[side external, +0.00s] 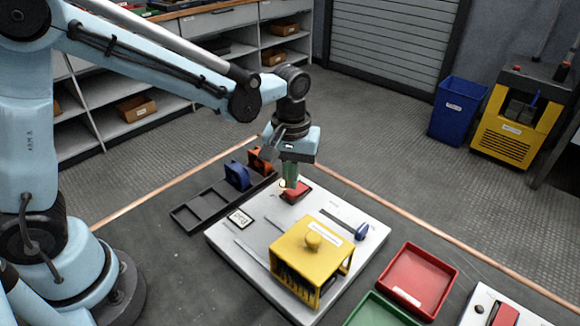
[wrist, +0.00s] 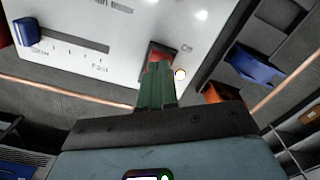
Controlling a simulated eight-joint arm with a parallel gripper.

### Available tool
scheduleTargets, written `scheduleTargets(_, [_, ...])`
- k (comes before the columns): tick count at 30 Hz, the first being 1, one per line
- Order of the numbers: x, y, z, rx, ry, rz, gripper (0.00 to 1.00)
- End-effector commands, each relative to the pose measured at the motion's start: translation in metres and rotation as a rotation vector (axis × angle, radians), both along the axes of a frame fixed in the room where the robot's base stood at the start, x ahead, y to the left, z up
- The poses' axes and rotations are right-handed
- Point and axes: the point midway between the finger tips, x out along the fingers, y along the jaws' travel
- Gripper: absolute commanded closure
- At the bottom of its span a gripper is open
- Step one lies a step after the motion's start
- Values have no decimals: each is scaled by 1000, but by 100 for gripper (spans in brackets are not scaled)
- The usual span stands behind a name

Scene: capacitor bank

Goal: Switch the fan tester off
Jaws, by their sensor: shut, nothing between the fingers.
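A small lamp (wrist: 180,75) beside the switch looks lit, near a partly readable label. A slider with a blue knob (wrist: 27,32) is on the panel. My gripper (side external: 291,185) points down, its green fingers shut and empty, tips at the switch; I cannot tell whether they touch it.
A black compartment tray (side external: 190,219) with a blue fan (side external: 237,176) and an orange fan (side external: 259,160) lies beside the panel. A red bin (side external: 420,278) and a green bin (side external: 378,312) stand in front right. Open floor lies behind.

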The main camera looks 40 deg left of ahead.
Motion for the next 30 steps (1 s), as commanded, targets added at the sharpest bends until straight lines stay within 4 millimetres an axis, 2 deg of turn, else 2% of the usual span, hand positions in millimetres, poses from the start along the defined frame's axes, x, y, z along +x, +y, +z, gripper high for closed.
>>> scheduleTargets(30, [0,0,-14,0,0,0,100])
